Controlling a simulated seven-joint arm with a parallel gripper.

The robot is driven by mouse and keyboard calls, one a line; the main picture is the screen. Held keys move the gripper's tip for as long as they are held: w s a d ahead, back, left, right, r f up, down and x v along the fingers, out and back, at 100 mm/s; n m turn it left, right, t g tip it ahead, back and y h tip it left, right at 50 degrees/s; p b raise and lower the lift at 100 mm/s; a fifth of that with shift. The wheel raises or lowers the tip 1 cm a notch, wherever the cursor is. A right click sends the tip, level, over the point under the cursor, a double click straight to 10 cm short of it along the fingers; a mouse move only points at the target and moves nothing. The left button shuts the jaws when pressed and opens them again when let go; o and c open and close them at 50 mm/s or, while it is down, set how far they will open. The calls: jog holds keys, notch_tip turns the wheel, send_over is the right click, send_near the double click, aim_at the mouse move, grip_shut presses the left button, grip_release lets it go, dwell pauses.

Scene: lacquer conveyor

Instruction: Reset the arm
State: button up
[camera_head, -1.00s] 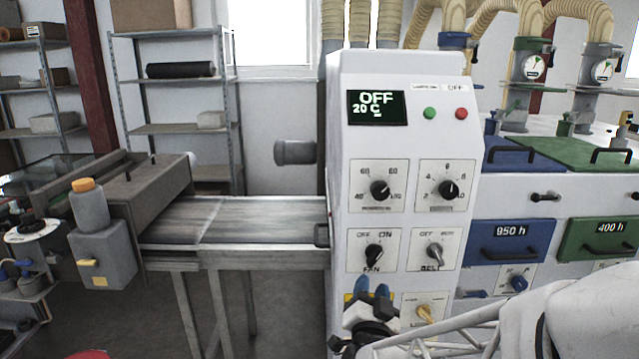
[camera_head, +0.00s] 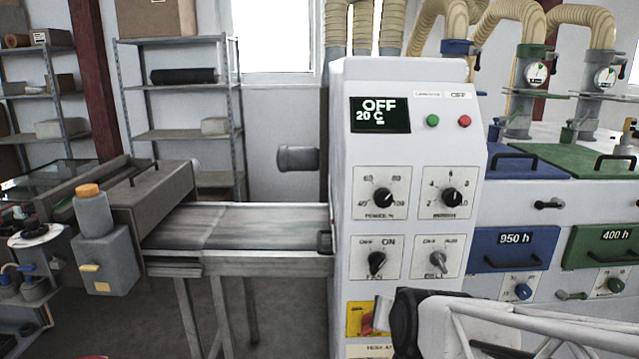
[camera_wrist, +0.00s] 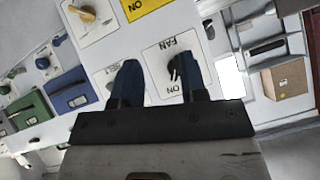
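My gripper (camera_wrist: 161,82) shows in the wrist view with two blue fingers apart and nothing held between them. The control panel lies beyond the fingertips, appearing upside down, with the fan knob (camera_wrist: 174,68) seen between and past them. In the head view, my dark wrist and white arm are in front of the white control cabinet (camera_head: 345,150) at lower right; the blue fingers cannot be made out there. The fan knob (camera_head: 376,262) and belt knob (camera_head: 437,259) are on the panel above. The display (camera_head: 380,115) reads OFF and 20 C.
A green button (camera_head: 432,121) and red button (camera_head: 464,121) are beside the display. The conveyor belt (camera_head: 260,222) runs into the cabinet's left side. Blue drawer (camera_head: 514,249) and green drawer (camera_head: 600,246) fronts are at right. A yellow knob (camera_wrist: 82,13) shows in the wrist view.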

jog(key=s+d+r+g, duration=0.1)
jog(key=s+g, duration=0.1)
jog(key=s, duration=0.3)
jog(key=s+d+r+n+g+h, duration=0.1)
jog(key=s+d+g, duration=0.1)
jog(key=s, duration=0.3)
jog(key=s+d+r+n+g, duration=0.1)
jog(key=s+d+g, duration=0.1)
jog(key=s, duration=0.3)
jog(key=shift+s+d+g, duration=0.2)
jog(key=shift+g, duration=0.6)
